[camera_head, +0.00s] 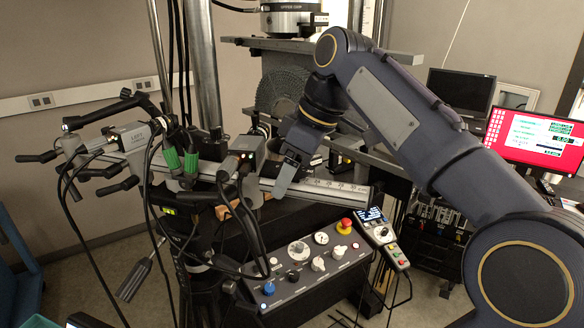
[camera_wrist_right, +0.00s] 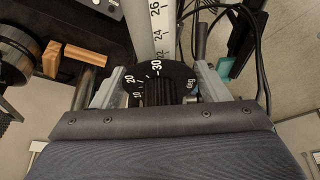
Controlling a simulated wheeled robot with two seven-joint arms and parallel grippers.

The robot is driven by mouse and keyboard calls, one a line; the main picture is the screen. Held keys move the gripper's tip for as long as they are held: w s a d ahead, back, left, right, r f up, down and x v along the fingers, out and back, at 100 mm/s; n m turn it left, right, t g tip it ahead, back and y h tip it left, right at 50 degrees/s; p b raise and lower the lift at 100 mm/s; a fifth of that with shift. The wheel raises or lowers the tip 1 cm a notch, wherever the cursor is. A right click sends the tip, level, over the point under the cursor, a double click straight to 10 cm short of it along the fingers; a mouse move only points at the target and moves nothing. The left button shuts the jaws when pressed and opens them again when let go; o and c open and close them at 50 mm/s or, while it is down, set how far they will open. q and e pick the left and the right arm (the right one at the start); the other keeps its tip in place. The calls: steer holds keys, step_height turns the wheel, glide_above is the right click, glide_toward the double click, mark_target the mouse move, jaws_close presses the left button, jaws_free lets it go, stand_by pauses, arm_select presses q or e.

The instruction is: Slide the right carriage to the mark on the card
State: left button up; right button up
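The right carriage (camera_head: 243,165) sits on the grey scaled rail (camera_head: 325,188), with a small boxy camera unit and cables on it. My right gripper (camera_head: 286,180) reaches down to the rail just right of that unit. In the right wrist view, its two grey fingers (camera_wrist_right: 158,88) stand wide apart on either side of a black degree dial with a ribbed middle (camera_wrist_right: 157,92). Finger contact with it cannot be made out. The scaled rail (camera_wrist_right: 155,30) runs away beyond the dial, showing 22 to 26. I cannot make out the card or its mark. My left gripper is not in view.
Another carriage with a camera unit (camera_head: 131,136) and dark handles sits at the rail's left end. A control panel (camera_head: 310,262) with knobs and a red button stands below the rail. Loose black cables hang in front. The rail's right stretch looks clear.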

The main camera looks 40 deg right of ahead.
mark_target(335, 184)
jaws_close()
steer(key=shift+s+d, duration=0.3)
steer(key=shift+s, duration=0.15)
steer(key=s+d, duration=0.1)
steer(key=s+d+b, duration=0.1)
steer(key=s, duration=0.1)
steer(key=shift+s+d+b, duration=0.15)
steer(key=shift+s+d, duration=0.35)
steer(key=shift+s, duration=0.25)
steer(key=shift+s+d+b, duration=0.15)
steer(key=shift+s+d, duration=0.3)
steer(key=shift+s, duration=0.3)
steer(key=shift+o, duration=0.4)
jaws_free()
